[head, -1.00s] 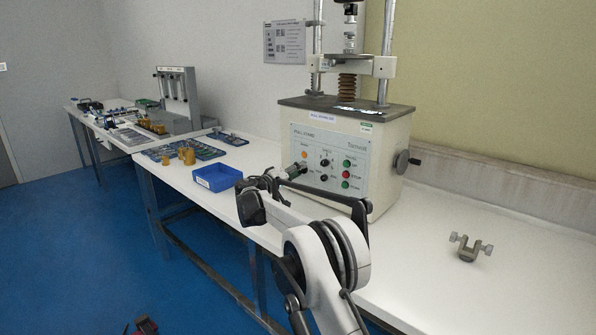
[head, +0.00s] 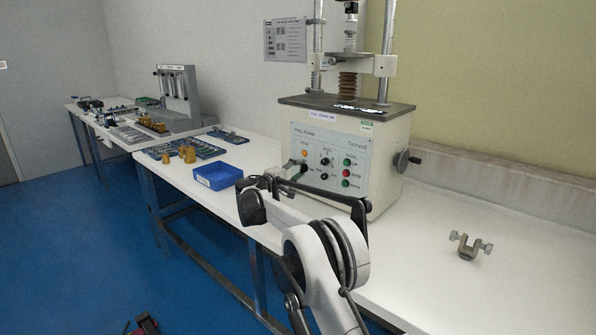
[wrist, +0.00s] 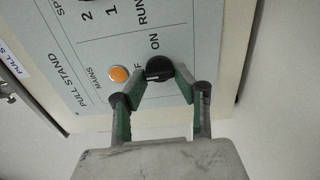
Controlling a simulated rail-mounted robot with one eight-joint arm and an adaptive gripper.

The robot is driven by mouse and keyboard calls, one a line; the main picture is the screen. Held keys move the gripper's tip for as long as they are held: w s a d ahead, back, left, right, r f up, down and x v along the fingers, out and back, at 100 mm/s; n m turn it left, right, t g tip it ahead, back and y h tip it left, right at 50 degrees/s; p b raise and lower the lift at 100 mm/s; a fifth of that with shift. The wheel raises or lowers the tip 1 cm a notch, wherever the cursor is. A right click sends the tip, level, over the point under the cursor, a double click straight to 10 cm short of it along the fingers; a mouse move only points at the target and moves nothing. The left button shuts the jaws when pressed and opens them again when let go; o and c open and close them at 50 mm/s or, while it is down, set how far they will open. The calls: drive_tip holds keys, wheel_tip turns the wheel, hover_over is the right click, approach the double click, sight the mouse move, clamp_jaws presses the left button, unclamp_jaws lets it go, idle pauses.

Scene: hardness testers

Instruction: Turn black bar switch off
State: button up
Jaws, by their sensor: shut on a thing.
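The black bar switch (wrist: 158,67) is a round black knob on the machine's light front panel (wrist: 121,36), in the wrist view. Printed letters "ON" and a partly covered "F" lie beside it. A pale mark shows on the knob's lower left, towards the "F". My gripper (wrist: 160,78) is shut on the knob, with one green-grey finger on each side. In the head view my gripper (head: 297,169) is at the lower left of the panel (head: 323,150) and hides the switch there.
An orange mains lamp (wrist: 119,74) sits close to the left finger. More knobs and green and red buttons (head: 347,172) are on the panel's right. A blue bin (head: 217,176) stands left of the machine, and a metal clamp (head: 467,248) lies on the clear bench at right.

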idle(0.4)
drive_tip(key=o, duration=1.1)
drive_tip(key=v, duration=1.2)
